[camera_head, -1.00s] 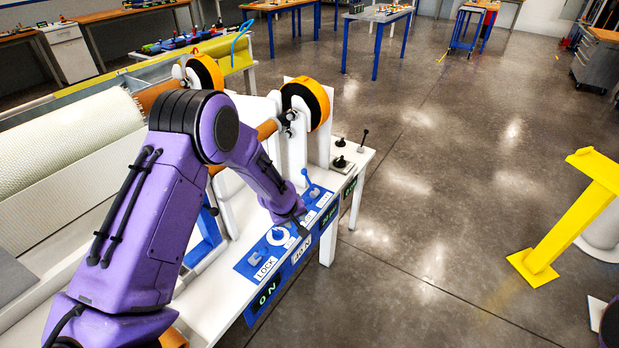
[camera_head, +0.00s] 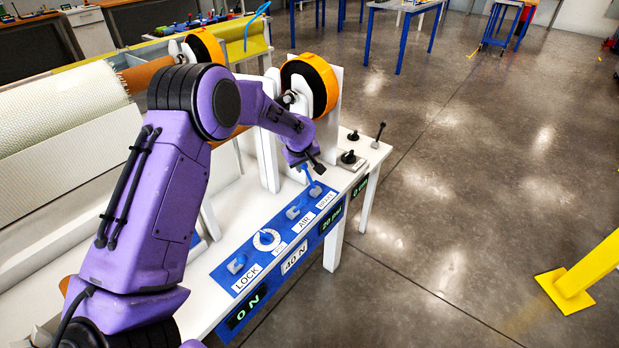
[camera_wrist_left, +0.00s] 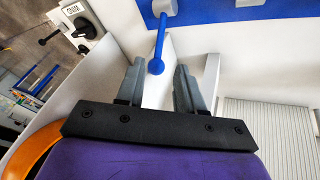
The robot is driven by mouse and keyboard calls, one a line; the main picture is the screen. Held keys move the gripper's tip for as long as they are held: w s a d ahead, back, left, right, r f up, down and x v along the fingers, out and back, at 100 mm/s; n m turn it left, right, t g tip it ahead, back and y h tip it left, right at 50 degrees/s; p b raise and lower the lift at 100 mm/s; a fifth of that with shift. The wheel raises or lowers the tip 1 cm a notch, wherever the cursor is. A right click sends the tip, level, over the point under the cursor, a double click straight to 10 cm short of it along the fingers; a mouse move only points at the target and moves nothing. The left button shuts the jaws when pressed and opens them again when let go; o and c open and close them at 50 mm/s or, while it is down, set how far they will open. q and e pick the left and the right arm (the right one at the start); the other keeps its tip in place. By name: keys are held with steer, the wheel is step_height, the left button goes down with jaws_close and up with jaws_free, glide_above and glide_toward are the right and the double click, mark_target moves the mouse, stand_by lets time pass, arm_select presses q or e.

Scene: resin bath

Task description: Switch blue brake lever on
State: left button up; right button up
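The blue brake lever (camera_wrist_left: 157,40) has a round knob and stands up from the blue control panel (camera_head: 230,271). In the head view the lever (camera_head: 308,179) is at the panel's far end, by the BRAKE label, partly hidden by my gripper. My left gripper (camera_head: 312,164) is just above and beside it. In the left wrist view the two grey fingers of my left gripper (camera_wrist_left: 160,80) are apart, with the knob showing between their tips. A gap shows on both sides of the knob, and no grip is visible. My right gripper is out of view.
Orange-rimmed black wheels (camera_head: 310,86) stand close behind my left gripper. A small black-knobbed control box (camera_head: 348,162) and a black lever (camera_head: 378,133) are beyond the panel. LOCK and AIR controls line the panel. A yellow stand (camera_head: 572,289) is on the open floor at right.

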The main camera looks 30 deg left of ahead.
mark_target(308, 174)
arm_select(q)
steer(key=p+x, duration=0.1)
steer(key=x, duration=0.8)
steer(key=shift+w+f, duration=0.2)
steer(key=shift+f, duration=0.15)
steer(key=shift+c, duration=0.3)
jaws_close()
